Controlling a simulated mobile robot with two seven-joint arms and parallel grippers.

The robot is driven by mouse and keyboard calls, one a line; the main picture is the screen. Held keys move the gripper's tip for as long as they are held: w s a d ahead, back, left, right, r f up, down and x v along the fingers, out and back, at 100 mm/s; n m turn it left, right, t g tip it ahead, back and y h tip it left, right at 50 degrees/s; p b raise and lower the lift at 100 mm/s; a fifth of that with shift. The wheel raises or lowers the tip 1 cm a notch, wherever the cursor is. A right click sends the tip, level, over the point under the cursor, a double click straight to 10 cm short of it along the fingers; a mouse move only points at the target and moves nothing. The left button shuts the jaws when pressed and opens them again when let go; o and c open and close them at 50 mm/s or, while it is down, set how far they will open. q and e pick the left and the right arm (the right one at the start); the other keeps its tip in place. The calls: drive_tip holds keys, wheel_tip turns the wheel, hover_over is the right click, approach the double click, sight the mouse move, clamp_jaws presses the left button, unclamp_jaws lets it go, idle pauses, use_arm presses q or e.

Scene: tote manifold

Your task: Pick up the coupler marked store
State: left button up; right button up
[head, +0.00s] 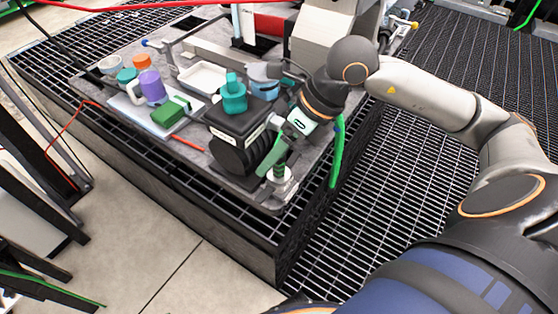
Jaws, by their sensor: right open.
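My right gripper (274,166) reaches down over the near right corner of the grey bench top, its green fingers open. A small pale cylindrical piece (281,178) stands on that corner right at the fingertips. It may be a coupler, but the fingers partly cover it, and I cannot tell whether they touch it. I can read no "store" marking on anything. A teal capped fitting (233,95) stands on top of a black box (236,120) left of the gripper. My left gripper is not in view.
Black round discs (240,157) sit close left of the gripper. A white tray (203,77), a purple cup (152,87), an orange piece (141,62) and a green block (167,114) lie farther left. A green strap (337,155) hangs at the right edge.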

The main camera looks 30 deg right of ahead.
sight(284, 157)
drive_tip(key=w+d+f+h, duration=0.1)
drive_tip(key=f, duration=0.1)
drive_tip(key=w+d+f+h+b, duration=0.1)
drive_tip(key=d, duration=0.1)
drive_tip(key=w+d+f+t+h, duration=0.1)
drive_tip(key=d+f, duration=0.1)
drive_tip(key=shift+w+f+m+b, duration=0.3)
drive_tip(key=shift+f, duration=0.05)
drive_tip(key=shift+w+a+f, duration=0.1)
drive_tip(key=shift+w+f, duration=0.1)
drive_tip(key=shift+f, duration=0.35)
drive_tip(key=shift+b+x, duration=0.3)
drive_tip(key=shift+x, duration=0.9)
drive_tip(key=shift+d+x, duration=0.2)
drive_tip(key=shift+x, duration=1)
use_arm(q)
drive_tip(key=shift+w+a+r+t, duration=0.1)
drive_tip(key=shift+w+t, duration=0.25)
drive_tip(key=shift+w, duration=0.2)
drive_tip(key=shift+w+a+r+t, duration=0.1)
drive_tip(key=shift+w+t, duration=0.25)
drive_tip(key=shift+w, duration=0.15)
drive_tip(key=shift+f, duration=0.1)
use_arm(e)
drive_tip(key=shift+c, duration=0.4)
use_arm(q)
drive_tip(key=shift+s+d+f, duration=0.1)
use_arm(e)
clamp_jaws()
